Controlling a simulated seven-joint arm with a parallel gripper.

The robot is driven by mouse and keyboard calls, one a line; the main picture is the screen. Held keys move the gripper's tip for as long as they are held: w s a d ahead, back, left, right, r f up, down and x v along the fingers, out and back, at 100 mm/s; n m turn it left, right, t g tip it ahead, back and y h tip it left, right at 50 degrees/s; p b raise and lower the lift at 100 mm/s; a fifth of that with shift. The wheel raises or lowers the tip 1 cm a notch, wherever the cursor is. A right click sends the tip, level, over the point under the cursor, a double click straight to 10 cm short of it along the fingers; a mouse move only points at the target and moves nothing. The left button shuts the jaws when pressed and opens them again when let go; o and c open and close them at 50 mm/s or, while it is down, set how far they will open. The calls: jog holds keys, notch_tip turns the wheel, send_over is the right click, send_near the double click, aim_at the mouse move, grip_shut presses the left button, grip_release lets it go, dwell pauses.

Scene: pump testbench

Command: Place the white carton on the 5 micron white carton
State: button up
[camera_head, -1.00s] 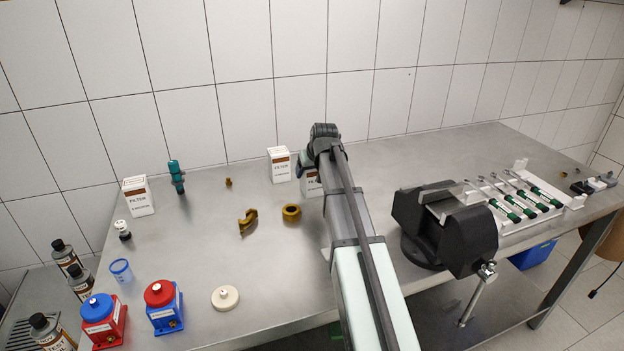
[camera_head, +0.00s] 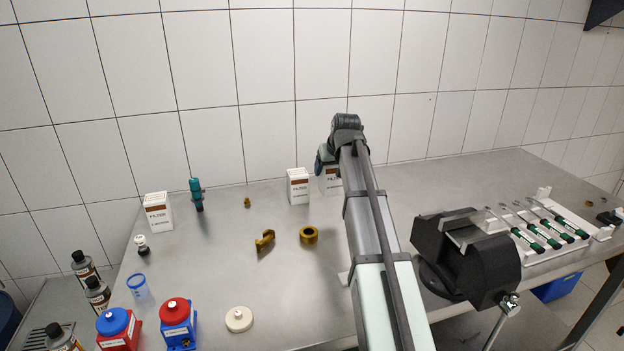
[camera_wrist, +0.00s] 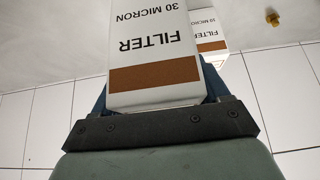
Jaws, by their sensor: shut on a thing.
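My gripper (camera_wrist: 157,92) is shut on a white carton (camera_wrist: 153,45) with a brown band, marked FILTER 30 MICRON. In the head view this carton (camera_head: 332,181) is partly hidden behind my arm, at the back of the table, and appears raised. My fingertips are hidden there. The 5 micron white carton (camera_head: 158,213) stands upright at the back left of the table, well to the left of my gripper. Its small label appears to read 5 micron.
Another filter carton (camera_head: 298,188) stands just left of the held one; a carton marked 10 MICRON (camera_wrist: 207,30) shows in the wrist view. A black vise (camera_head: 465,260) is at right.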

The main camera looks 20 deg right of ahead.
jog(key=shift+r, duration=0.45)
jog(key=shift+w+a+r+n+g+y, duration=0.35)
jog(key=shift+w+a+r+n+y, duration=0.85)
jog(key=shift+a, duration=7.9)
jog(key=shift+w+a+r+n+g+y, duration=0.35)
jog(key=shift+w+a+r+n, duration=1.7)
jog(key=shift+a, duration=7.1)
jog(key=shift+w+a+r+n+g+y, duration=0.5)
jog(key=shift+a+r+n, duration=1.25)
jog(key=shift+a, duration=7.35)
jog(key=shift+m+y, duration=0.25)
jog(key=shift+m, duration=0.25)
notch_tip(320, 180, down, 9)
jog(key=shift+w+r, duration=0.1)
jog(key=o, duration=1.2)
